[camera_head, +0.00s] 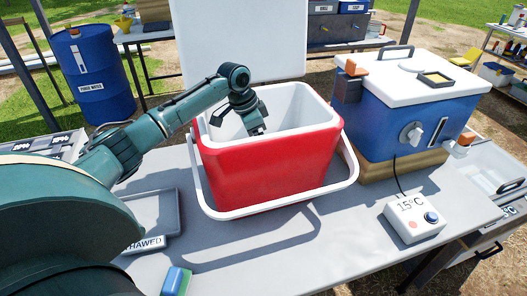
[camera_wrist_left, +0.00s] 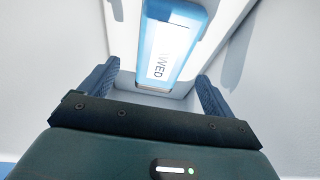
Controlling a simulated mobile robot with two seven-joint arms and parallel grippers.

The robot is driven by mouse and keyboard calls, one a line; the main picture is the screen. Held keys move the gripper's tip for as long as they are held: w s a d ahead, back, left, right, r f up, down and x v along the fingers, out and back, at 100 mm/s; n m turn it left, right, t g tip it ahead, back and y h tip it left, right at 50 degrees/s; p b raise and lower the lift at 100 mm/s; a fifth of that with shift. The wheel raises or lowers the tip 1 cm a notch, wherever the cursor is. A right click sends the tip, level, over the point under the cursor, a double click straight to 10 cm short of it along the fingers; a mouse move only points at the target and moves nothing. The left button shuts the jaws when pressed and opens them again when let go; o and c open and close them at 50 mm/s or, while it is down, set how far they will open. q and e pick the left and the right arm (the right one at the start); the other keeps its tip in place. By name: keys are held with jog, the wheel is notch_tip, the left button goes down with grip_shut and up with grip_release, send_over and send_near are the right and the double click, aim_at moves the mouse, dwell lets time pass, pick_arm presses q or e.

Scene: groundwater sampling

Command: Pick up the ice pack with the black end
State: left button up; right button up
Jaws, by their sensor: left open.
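My left gripper (camera_head: 257,129) reaches down into the red cooler (camera_head: 270,165), whose lid is off the opening. In the wrist view my left gripper (camera_wrist_left: 157,78) is open, with its two blue fingers apart. A blue ice pack (camera_wrist_left: 152,35) with a white label ending in "WED" lies ahead, between the fingers in the picture; I cannot tell that they touch it. The cooler walls hide this pack in the head view. Another blue pack with a green end (camera_head: 177,281) is at the table's front. My right gripper is not in view.
A grey tray (camera_head: 170,207) with a "THAWED" sign (camera_head: 146,244) lies left of the cooler. The cooler's white handle (camera_head: 290,207) hangs around its front. A blue cooler (camera_head: 400,120) and a 15°C display box (camera_head: 413,219) stand at right. The front middle of the table is clear.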

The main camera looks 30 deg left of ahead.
pick_arm(q)
jog(key=x, duration=0.4)
jog(key=shift+a+f, duration=0.15)
jog(key=shift+c, duration=0.3)
jog(key=c, duration=1.2)
